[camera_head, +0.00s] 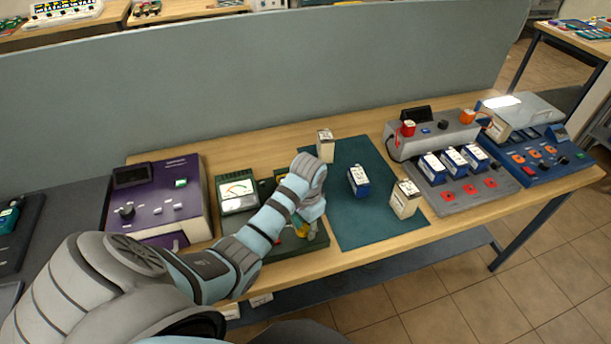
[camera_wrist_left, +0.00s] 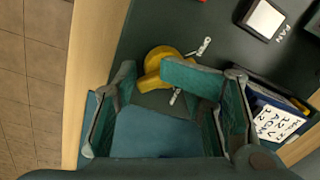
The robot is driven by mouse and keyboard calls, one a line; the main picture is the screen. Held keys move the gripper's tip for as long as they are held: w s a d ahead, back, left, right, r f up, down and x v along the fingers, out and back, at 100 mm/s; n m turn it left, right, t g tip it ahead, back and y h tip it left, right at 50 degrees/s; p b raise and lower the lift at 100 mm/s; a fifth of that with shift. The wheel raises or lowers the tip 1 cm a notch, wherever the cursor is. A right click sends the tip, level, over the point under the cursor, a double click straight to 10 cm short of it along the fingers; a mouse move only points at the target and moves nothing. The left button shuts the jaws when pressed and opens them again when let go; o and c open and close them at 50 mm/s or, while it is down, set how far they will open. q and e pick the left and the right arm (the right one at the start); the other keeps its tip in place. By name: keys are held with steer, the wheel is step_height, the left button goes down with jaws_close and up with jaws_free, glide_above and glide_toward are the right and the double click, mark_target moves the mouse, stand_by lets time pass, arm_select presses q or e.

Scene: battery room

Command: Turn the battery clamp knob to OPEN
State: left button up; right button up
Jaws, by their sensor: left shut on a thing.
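The yellow clamp knob (camera_wrist_left: 160,62) sits on the dark green battery tester (camera_wrist_left: 150,30), between the fingers of my left gripper (camera_wrist_left: 160,80) in the wrist view. The gripper is shut on it, and the fingers partly hide it. In the head view my left gripper (camera_head: 310,215) reaches down over the right part of the tester (camera_head: 285,248), with a little yellow of the knob (camera_head: 300,231) showing below. A battery with a white label (camera_wrist_left: 272,124) lies to the right in the wrist view. I cannot read the knob's position. My right gripper is not in view.
A teal mat (camera_head: 375,225) right of the tester holds a blue battery (camera_head: 358,181) and two pale ones (camera_head: 405,198) (camera_head: 325,146). A purple device (camera_head: 160,195) stands left. A grey charger (camera_head: 470,195) with several blue batteries and a blue device (camera_head: 545,155) stand right.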

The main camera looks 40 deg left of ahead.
arm_select(q)
steer(key=shift+a+n, duration=0.2)
steer(key=shift+n, duration=0.8)
steer(key=o, duration=1)
steer(key=shift+a+f, duration=0.15)
steer(key=shift+a, duration=0.05)
